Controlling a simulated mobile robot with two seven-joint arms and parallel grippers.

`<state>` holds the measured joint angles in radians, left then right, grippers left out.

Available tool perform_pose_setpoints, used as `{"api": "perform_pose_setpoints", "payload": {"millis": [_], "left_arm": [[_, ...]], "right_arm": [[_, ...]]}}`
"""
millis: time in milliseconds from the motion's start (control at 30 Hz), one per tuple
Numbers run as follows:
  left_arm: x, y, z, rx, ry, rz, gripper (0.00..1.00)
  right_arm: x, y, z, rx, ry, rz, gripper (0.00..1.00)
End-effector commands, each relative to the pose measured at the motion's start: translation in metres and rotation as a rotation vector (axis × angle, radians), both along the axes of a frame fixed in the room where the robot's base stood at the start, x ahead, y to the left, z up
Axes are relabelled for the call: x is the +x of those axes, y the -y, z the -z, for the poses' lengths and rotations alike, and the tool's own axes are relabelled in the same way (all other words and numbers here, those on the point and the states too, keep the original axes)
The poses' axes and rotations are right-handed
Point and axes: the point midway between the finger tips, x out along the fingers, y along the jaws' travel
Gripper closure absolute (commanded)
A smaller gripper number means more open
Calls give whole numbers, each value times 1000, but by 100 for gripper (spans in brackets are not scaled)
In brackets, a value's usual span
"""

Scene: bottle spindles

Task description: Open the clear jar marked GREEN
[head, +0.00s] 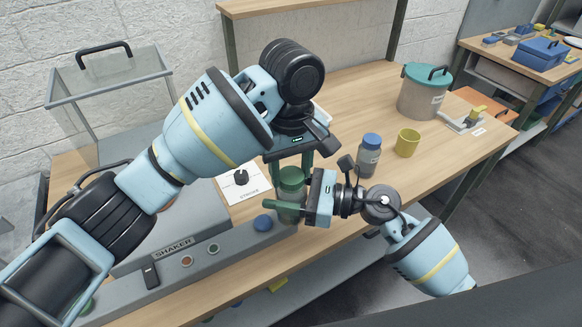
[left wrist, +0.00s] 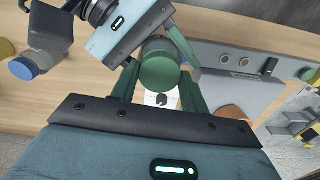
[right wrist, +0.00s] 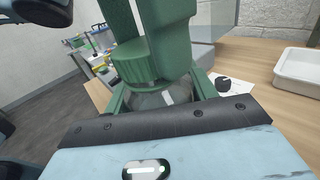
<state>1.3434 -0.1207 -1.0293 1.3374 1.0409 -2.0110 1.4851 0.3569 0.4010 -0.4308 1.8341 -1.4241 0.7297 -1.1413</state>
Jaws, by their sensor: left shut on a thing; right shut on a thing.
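The clear jar (head: 289,211) with a green lid (head: 291,180) stands near the table's front edge, upright as far as I can see. My left gripper (head: 292,172) reaches down from above and is shut on the lid, which also shows between its fingers in the left wrist view (left wrist: 160,65). My right gripper (head: 288,207) comes from the right and is shut on the clear body below the lid. In the right wrist view, the lid (right wrist: 138,68) sits on the jar (right wrist: 150,97). A pale label shows on the body, but its text is unreadable.
The grey shaker (head: 185,255) is at the left. A blue cap (head: 263,222) is beside the jar. A blue-capped bottle (head: 368,160), yellow cup (head: 407,142) and teal-lidded pot (head: 425,95) stand to the right. A white card with a dark knob (head: 241,178) lies behind.

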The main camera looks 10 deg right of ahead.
Motion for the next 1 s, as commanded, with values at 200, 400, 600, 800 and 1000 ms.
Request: {"api": "perform_pose_setpoints", "payload": {"millis": [200, 400, 600, 800, 1000], "left_arm": [[1, 0, -1, -2, 3, -332, 82], [1, 0, -1, -3, 4, -476, 82], [1, 0, -1, -3, 4, -476, 82], [1, 0, -1, -3, 4, -475, 82], [1, 0, -2, -3, 4, -474, 82]], "right_arm": [[-1, -1, -1, 1, 3, -3, 100], [-1, -1, -1, 1, 3, -4, 100], [-1, -1, -1, 1, 3, -4, 100], [-1, -1, -1, 1, 3, -4, 100], [-1, -1, -1, 1, 3, -3, 100]]}}
